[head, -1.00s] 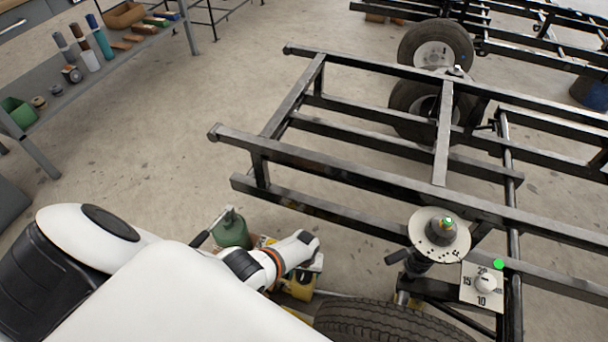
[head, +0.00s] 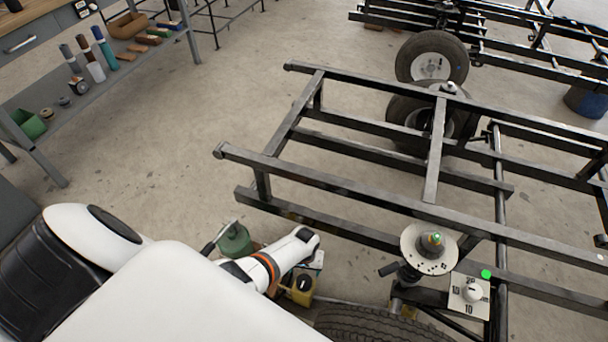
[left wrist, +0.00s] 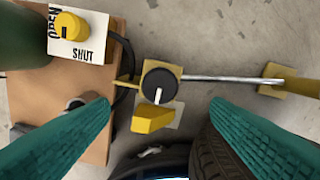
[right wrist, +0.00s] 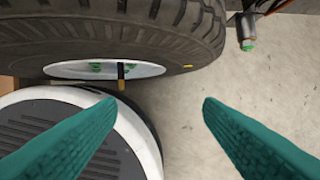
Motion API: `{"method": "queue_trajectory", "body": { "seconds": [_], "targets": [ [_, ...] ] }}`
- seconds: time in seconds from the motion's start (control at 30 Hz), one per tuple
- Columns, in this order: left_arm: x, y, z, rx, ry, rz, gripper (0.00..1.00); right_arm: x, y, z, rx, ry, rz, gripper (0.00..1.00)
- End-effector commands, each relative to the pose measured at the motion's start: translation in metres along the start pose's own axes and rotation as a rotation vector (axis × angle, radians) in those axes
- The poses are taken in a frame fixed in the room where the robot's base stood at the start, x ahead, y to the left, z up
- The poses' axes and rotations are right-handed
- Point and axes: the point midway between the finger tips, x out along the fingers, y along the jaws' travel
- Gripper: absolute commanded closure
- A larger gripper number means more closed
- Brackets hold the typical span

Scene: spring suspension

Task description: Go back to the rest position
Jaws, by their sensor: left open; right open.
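My left gripper (left wrist: 158,105) is open and empty, with teal fingers apart on either side of a yellow lever with a black round knob (left wrist: 158,84) that lies below and between them in the left wrist view. In the head view my left arm reaches in low, beside a green cylinder (head: 234,241) and a yellow part (head: 301,289); the fingers are mostly hidden there. My right gripper (right wrist: 159,104) is open with nothing between its fingers, near a tyre (right wrist: 100,32) and above concrete floor. It is not in the head view.
A black steel chassis frame (head: 330,188) fills the right side, with a round plate (head: 428,249) and a numbered dial plate (head: 469,293). A tyre (head: 390,326) is at the bottom. A shelf (head: 106,82) stands at left. Floor between is clear. An OPEN/SHUT plate (left wrist: 85,50) shows.

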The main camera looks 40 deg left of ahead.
Motion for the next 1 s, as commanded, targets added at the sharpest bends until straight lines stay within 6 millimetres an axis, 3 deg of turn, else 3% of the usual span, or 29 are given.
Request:
{"method": "queue_trajectory", "body": {
  "seconds": [0.23,0.77,1.0],
  "targets": [
    [-0.006,0.000,0.000,0.000,0.000,0.000,0.28,0.013,0.001,-0.007,-0.001,0.007,0.001,0.39],
    [-0.006,0.000,-0.001,0.001,0.000,0.000,0.28,0.013,0.001,-0.006,-0.001,0.007,0.001,0.39],
    [-0.009,0.004,-0.026,0.115,-0.033,-0.010,0.28,0.013,0.001,-0.007,-0.001,0.007,0.001,0.39]
  ]
}}
